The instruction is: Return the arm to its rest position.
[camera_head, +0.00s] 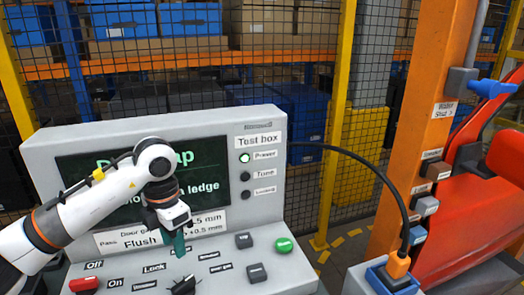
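My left arm comes in from the left and reaches in front of the test box (262,118). My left gripper (179,243) points down over the sloped control panel, with teal fingertips above a black knob (183,286). Nothing shows held in it. The fingertips overlap in this view, so I cannot tell if they are open or shut, or if they touch the panel. The arm covers part of the dark screen (205,150) with green text. My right gripper is not in view.
The panel has a red switch (84,284), a green button (284,245) and black buttons. A black cable (378,178) arches to an orange plug (398,265) at right. An orange post (408,120) and red door (470,220) stand right; mesh fence (210,75) behind.

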